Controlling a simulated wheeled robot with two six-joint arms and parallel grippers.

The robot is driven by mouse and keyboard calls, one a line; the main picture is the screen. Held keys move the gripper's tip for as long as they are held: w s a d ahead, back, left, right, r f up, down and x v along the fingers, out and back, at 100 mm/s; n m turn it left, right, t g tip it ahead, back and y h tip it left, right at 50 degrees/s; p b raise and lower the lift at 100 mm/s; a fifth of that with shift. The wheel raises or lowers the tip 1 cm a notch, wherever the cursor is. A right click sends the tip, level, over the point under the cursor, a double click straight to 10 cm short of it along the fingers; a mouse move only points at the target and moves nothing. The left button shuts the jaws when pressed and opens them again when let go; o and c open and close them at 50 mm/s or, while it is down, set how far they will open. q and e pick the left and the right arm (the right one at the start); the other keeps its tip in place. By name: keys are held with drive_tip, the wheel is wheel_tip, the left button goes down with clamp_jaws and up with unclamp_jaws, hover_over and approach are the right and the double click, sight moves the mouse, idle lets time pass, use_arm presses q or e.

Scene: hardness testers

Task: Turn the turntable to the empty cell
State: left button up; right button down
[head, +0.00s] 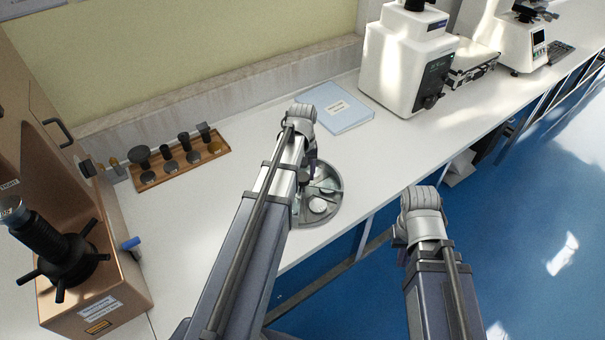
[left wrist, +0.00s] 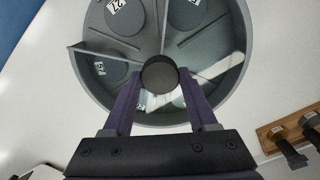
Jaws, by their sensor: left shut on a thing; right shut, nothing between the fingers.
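The turntable (head: 339,202) is a round grey dish with divider walls on the white bench, partly hidden behind my left arm in the head view. In the left wrist view, the turntable (left wrist: 249,60) has a dark round knob (left wrist: 160,73) at its centre. My left gripper (left wrist: 160,88) is shut on this knob, one finger on each side. Grey discs (left wrist: 125,16) with number labels lie in cells at the top and left. Glare and my fingers obscure the lower cells, so I cannot tell which cell is empty. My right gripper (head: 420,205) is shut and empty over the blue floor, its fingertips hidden.
A wooden rack (head: 185,165) with several dark fittings stands left of the turntable. A brown tester (head: 75,270) is at the far left. A blue-white booklet (head: 338,108) lies behind, and a white tester (head: 405,60) stands beyond it. The bench edge runs close in front of the turntable.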

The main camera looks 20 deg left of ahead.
use_arm(q)
clamp_jaws()
drive_tip(key=shift+n, duration=6.1)
drive_tip(key=o, duration=1.1)
unclamp_jaws()
